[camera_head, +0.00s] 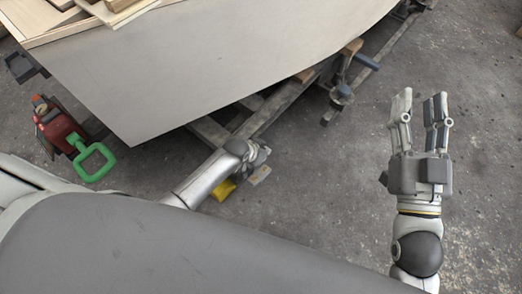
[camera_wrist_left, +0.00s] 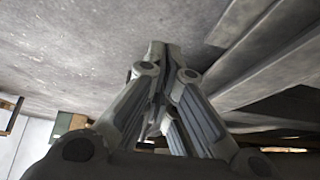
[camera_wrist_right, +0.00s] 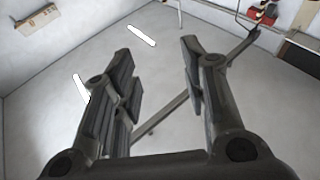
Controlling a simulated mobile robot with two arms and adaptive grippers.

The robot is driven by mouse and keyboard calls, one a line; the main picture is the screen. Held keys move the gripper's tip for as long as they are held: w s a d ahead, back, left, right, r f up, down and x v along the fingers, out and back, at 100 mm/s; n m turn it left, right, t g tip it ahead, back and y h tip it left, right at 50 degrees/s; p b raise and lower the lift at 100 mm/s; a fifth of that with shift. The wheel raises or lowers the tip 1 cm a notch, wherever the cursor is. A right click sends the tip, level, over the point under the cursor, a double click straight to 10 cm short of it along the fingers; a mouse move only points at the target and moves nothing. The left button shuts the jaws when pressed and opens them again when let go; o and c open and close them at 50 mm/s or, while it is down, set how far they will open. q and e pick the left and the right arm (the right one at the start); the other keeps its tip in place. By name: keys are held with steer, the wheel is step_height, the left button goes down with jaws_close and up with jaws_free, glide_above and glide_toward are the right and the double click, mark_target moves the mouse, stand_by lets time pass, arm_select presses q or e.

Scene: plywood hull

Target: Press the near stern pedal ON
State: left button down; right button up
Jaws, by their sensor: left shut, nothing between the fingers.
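A small yellow piece (camera_head: 222,190) sits low by the floor beside my left forearm in the head view, with a paler yellow-grey piece (camera_head: 260,175) to its right. I cannot tell for sure that either is the near stern pedal, as my left arm covers part of that spot. My left gripper (camera_wrist_left: 160,48) is shut and empty in the left wrist view, its fingertips close to a grey surface. In the head view the left hand is foreshortened by the hull's lower edge. My right gripper (camera_head: 420,95) is open and empty over bare floor; it also shows in the right wrist view (camera_wrist_right: 160,65).
A large grey hull panel (camera_head: 210,60) fills the upper left, with plywood strips on top. Beams and a clamp (camera_head: 340,92) lie under its right edge. A red device (camera_head: 60,130) with a green loop handle (camera_head: 92,163) stands left. The floor at right is clear.

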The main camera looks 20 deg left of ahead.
arm_select(q)
steer(key=shift+p+v, duration=0.6)
steer(key=shift+v, duration=0.65)
arm_select(e)
step_height(320, 180, down, 6)
steer(key=g+h, duration=0.1)
steer(key=g, duration=0.3)
steer(key=shift+w+d+f, duration=0.2)
steer(key=shift+w+d, duration=0.15)
arm_select(q)
steer(key=shift+r, duration=0.1)
